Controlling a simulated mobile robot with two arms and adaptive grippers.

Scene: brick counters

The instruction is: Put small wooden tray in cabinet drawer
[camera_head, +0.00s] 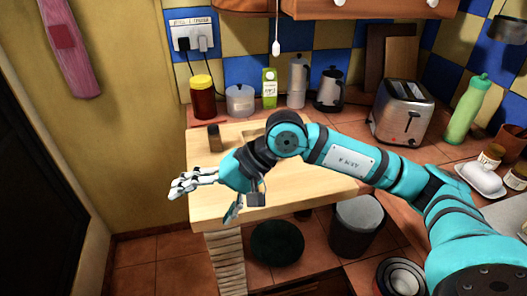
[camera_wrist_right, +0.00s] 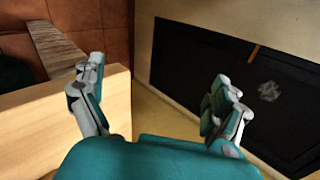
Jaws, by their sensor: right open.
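My right arm reaches across the head view from the right. My right gripper (camera_head: 203,200) is open and empty beyond the front-left edge of the light wooden counter top (camera_head: 300,185). Its two spread fingers also show in the right wrist view (camera_wrist_right: 157,92), with no object between them. A small pale wooden piece (camera_head: 252,133) lies on the counter behind my arm, partly hidden; I cannot tell whether it is the small wooden tray. A wooden wall unit with white knobs (camera_head: 370,10) shows at the top edge, closed; I cannot tell whether it holds the cabinet drawer. My left gripper is not in view.
A dark jar (camera_head: 214,138) stands on the counter's left. Behind are a red jar (camera_head: 203,100), a pot (camera_head: 240,101), a carton (camera_head: 269,90) and a kettle (camera_head: 329,90). A toaster (camera_head: 402,112) stands right. A grey bin (camera_head: 355,228) is below. Floor at left is clear.

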